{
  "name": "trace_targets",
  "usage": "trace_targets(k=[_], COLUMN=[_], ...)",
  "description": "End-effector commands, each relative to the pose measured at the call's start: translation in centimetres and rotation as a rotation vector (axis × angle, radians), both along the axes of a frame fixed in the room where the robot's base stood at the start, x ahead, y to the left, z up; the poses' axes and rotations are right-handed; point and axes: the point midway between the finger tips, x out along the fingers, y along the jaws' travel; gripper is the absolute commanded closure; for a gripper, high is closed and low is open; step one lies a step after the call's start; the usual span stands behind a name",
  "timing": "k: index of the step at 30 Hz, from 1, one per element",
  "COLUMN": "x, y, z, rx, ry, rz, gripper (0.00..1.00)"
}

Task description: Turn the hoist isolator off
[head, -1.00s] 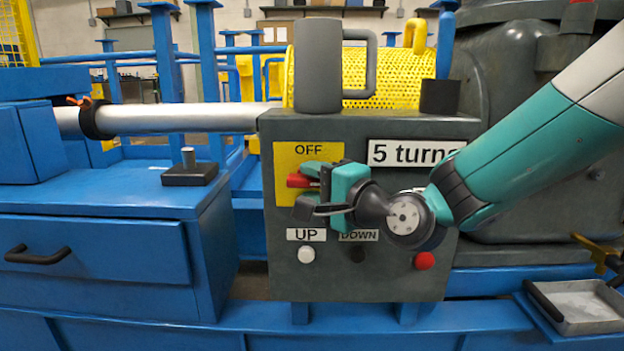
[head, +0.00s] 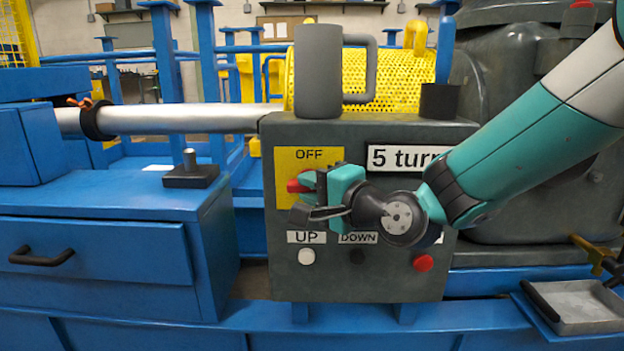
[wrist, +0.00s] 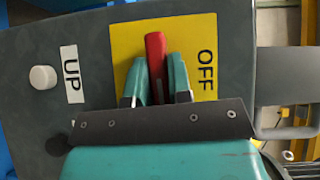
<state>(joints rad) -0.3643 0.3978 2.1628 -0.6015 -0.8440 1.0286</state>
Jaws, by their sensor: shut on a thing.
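The isolator's red handle (head: 294,186) sits on a yellow plate (head: 292,163) marked OFF at its top, on the grey control box. The handle points left, nearly level, with its tip slightly low; OFF is above it. My gripper (head: 306,195) reaches in from the right and hides much of the handle in the head view. In the wrist view the red handle (wrist: 154,52) stands between the two teal fingers of my gripper (wrist: 157,78), which is shut on it. The handle's base is hidden behind the dark gripper plate.
Below the plate are a white UP button (head: 306,257), a dark DOWN button (head: 357,256) and a red button (head: 424,262). A grey mug (head: 318,75) and a dark cup (head: 439,100) stand on the box. A "5 turns" sign is partly behind my arm.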

Motion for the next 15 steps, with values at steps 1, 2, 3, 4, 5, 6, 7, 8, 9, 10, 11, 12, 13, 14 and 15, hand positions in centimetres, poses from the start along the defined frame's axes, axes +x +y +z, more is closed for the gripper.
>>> trace_targets(k=[1, 2, 3, 4, 5, 6, 7, 8, 9, 10, 11, 12, 13, 14, 15], x=[-0.02, -0.01, -0.01, -0.02, -0.02, -0.05, -0.06, -0.06, -0.06, -0.08, -0.09, -0.10, -0.08, -0.10, -0.11], y=[0.00, -0.01, -0.01, 0.01, 0.01, 0.05, 0.07, 0.06, 0.06, 0.08, 0.11, 0.12, 0.10, 0.14, 0.16], z=[0.70, 0.77, 0.91, 1.01, 1.09, 1.17, 1.23, 1.29, 1.38, 1.39, 1.39, 1.43, 1.44, 1.40, 1.39], rx=[-0.028, -0.047, -0.073, -0.095, -0.119, -0.152, -0.179, -0.206, -0.242, -0.271, -0.301, -0.339, -0.368, -0.396, -0.435], ry=[0.004, 0.005, 0.005, 0.005, 0.007, 0.009, 0.010, 0.010, 0.012, 0.014, 0.015, 0.015, 0.015, 0.016, 0.017], rz=[0.000, 0.000, 0.000, 0.000, 0.000, 0.002, 0.002, 0.002, 0.002, 0.003, 0.003, 0.003, 0.003, 0.004, 0.004], gripper=[1.00, 1.00, 1.00, 1.00, 1.00, 1.00, 1.00, 1.00, 1.00, 1.00, 1.00, 1.00, 1.00, 1.00, 1.00])
